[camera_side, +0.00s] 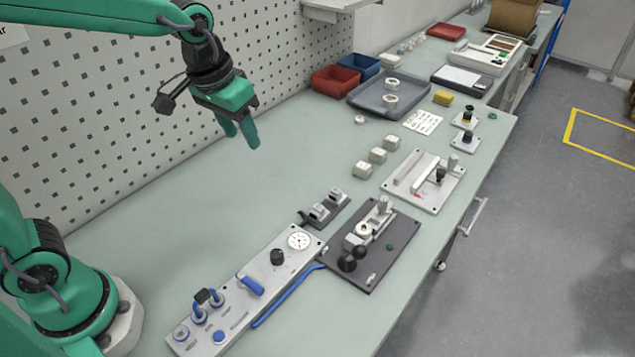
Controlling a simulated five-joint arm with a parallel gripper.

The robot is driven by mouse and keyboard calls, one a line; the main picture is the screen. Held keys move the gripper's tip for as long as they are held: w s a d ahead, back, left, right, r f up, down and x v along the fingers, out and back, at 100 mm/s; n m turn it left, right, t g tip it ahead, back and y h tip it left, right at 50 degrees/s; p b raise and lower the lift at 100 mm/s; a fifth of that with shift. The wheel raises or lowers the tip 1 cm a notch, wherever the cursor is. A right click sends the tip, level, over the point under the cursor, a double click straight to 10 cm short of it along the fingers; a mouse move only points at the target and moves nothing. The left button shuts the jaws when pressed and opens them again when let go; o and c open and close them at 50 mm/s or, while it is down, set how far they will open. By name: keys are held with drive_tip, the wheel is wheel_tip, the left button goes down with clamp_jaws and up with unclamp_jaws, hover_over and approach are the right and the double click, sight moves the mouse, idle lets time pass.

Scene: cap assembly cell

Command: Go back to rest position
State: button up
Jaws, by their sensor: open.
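My gripper (241,134) hangs above the back left part of the pale green bench (240,190), in front of the perforated wall. Its two green fingers point down and are apart, with nothing seen between them. It is well clear of the fixtures. My green arm reaches in from the left edge to hold it up there.
A control panel (237,311) with gauge and blue tube lies at the front. A dark clamp fixture (400,250) and a light plate (448,199) stand right of it. Red (335,79) and blue bins (366,64) and a grey tray (424,99) are behind. The bench's left middle is clear.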

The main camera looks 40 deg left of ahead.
drive_tip(key=s+a+r+t, duration=0.1)
drive_tip(key=s+a, duration=0.1)
drive_tip(key=s, duration=0.4)
drive_tip(key=s+a+t, duration=0.1)
drive_tip(key=s+a, duration=0.2)
drive_tip(key=s, duration=0.4)
drive_tip(key=shift+a+r+t, duration=0.35)
drive_tip(key=shift+r+t, duration=0.05)
